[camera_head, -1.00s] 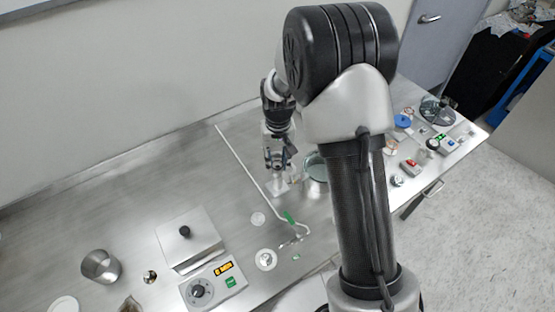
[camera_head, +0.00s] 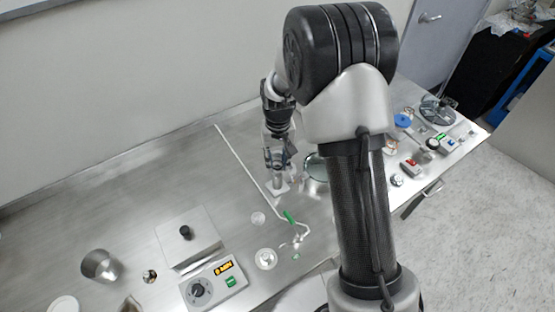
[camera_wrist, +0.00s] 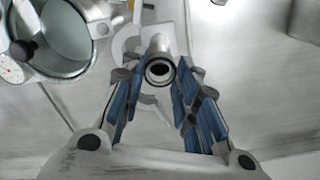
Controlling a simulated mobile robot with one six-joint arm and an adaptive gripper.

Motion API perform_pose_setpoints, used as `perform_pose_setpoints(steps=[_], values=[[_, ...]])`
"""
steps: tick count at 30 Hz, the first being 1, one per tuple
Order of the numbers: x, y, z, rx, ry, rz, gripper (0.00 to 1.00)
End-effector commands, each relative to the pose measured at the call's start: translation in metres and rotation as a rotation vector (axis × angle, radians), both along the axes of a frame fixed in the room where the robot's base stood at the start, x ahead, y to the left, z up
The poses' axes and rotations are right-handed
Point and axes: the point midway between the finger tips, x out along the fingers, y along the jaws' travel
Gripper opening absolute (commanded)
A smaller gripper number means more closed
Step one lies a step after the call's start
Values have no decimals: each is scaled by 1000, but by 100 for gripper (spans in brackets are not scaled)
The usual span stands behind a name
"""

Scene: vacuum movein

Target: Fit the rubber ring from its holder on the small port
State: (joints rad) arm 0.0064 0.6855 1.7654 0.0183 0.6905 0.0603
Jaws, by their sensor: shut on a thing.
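My gripper (camera_wrist: 158,75) has its blue-padded fingers on either side of a small round ring (camera_wrist: 160,72) with a dark centre, which I take to be the rubber ring. In the wrist view it lines up with the end of a pale metal tube, the small port (camera_wrist: 158,44), on a light base plate (camera_wrist: 122,45). I cannot tell whether the ring touches the tube. In the head view my gripper (camera_head: 279,160) is over the small light base plate (camera_head: 279,190) at mid-table. The ring's holder is not clearly made out.
A round metal pot (camera_head: 317,168) stands close to the right of my gripper; the pot (camera_wrist: 70,40) is at upper left in the wrist view. A long white rod (camera_head: 245,160) lies to the left. A control box (camera_head: 213,284) is in front. The back left table is clear.

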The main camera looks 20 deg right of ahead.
Motion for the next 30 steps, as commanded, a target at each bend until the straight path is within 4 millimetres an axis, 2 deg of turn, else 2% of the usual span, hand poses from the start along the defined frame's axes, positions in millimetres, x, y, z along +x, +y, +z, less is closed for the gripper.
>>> perform_pose_setpoints(steps=[1,3,4,14,30], values=[[-7,0,-8,1,22,-2,20],[-7,0,-8,1,22,-2,20],[-7,0,-8,1,22,-2,30],[-8,1,-8,2,23,-1,52],[-3,0,-2,0,7,0,52]])
